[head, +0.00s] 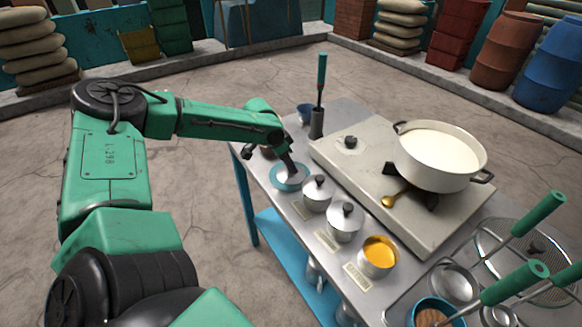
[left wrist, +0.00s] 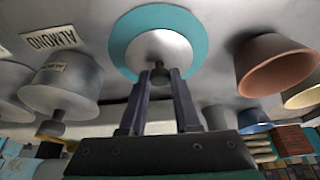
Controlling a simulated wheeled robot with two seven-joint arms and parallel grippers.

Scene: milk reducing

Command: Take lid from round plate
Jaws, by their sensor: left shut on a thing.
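The round plate (left wrist: 194,38) is a flat teal disc in the left wrist view, and it also shows at the table's left edge in the head view (head: 277,184). The lid (left wrist: 139,50) is a silver disc with a dark knob. It lies against the middle of the plate, with a teal ring showing around it. My left gripper (left wrist: 158,80) is shut on the lid's knob, one finger on each side. In the head view my left gripper (head: 287,166) comes down from above and hides part of the lid. My right gripper is not in view.
Two lidded pots (head: 317,193) (head: 344,222) and an open pot of yellow-orange contents (head: 379,257) stand beside the plate. A brown bowl (head: 268,152) sits behind it. A large pot of milk (head: 440,155) stands on the stove (head: 345,165). Green-handled tools lie at right.

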